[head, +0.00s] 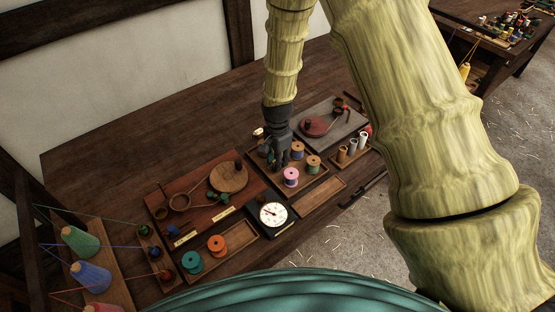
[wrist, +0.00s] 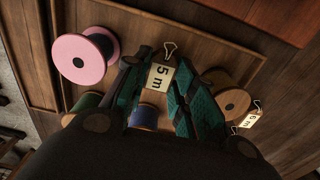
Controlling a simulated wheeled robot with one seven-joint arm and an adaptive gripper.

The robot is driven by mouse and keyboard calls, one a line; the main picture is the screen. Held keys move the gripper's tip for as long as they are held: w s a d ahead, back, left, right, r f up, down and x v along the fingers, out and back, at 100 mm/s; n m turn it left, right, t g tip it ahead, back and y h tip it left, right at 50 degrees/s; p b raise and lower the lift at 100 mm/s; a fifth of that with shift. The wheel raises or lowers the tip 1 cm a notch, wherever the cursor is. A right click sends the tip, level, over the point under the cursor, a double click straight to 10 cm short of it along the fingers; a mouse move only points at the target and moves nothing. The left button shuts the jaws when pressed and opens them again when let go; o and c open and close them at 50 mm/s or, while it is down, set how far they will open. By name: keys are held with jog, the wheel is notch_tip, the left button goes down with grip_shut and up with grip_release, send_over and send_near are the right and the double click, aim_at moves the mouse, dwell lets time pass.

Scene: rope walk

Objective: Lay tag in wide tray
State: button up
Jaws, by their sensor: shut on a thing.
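My gripper (head: 278,160) points down over a wooden tray of spools in the head view. In the wrist view its teal-padded fingers (wrist: 160,88) are shut on a cream tag (wrist: 160,76) marked "5 m" with a wire clip at its top. The tag cannot be made out in the head view. The spool tray (head: 318,179) holds pink, tan and other spools; its floor (wrist: 150,35) shows beneath the tag. The frames do not show which tray counts as the wide one.
A pink spool (wrist: 85,55) and a tan spool (wrist: 232,92) flank the fingers. A second tag (wrist: 250,118) is by the tan spool. A round dial (head: 272,214) and a tray with orange and teal spools (head: 216,245) stand left of the empty tray.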

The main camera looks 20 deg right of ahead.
jog(key=shift+w+f, duration=0.35)
jog(key=shift+f, duration=0.55)
jog(key=shift+s+r, duration=0.15)
jog(key=shift+s, duration=0.05)
jog(key=shift+f, duration=0.2)
jog(key=o, duration=0.7)
jog(key=shift+w, duration=0.1)
jog(key=shift+r, duration=0.1)
jog(key=shift+r, duration=0.2)
jog(key=shift+r+b, duration=1.75)
jog(key=shift+r, duration=4.1)
